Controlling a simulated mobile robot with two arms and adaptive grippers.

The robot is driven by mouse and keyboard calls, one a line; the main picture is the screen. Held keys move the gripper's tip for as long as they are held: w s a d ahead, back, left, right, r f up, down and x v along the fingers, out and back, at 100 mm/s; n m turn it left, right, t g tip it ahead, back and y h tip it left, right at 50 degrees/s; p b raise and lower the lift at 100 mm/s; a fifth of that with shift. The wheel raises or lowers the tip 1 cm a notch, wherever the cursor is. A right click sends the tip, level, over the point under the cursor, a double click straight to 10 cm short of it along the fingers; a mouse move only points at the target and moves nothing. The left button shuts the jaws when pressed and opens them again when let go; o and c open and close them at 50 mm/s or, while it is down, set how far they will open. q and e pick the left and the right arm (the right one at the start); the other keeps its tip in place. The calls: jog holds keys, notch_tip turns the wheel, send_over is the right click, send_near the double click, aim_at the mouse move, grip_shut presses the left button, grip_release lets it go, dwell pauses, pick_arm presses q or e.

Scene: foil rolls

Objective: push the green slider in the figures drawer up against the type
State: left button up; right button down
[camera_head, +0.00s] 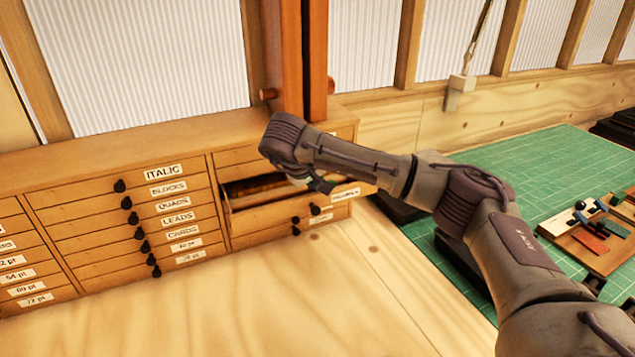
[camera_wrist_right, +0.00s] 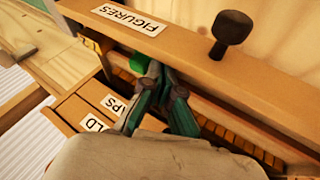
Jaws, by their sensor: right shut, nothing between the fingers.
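The figures drawer (camera_wrist_right: 195,60) is pulled open, its front bearing a FIGURES label and a black knob. It also shows open in the head view (camera_head: 275,212). The green slider (camera_wrist_right: 138,63) lies inside, just behind the drawer front, partly hidden by my fingers. A row of brown type (camera_wrist_right: 235,138) runs along the drawer; it also shows in the head view (camera_head: 256,187). My right gripper (camera_wrist_right: 166,82) is shut and empty, fingertips down in the drawer right beside the slider. I cannot tell whether they touch. My left gripper is not in view.
The wooden cabinet (camera_head: 120,145) has several closed, labelled drawers with black knobs. A post (camera_head: 290,60) stands behind it. On the right, a green mat (camera_head: 520,160) holds a wooden board (camera_head: 590,245) with small parts. The wooden surface in front is clear.

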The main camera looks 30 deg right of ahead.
aim_at(335, 182)
jog(key=shift+s+d, duration=0.15)
jog(key=shift+d, duration=2)
jog(key=shift+a, duration=0.2)
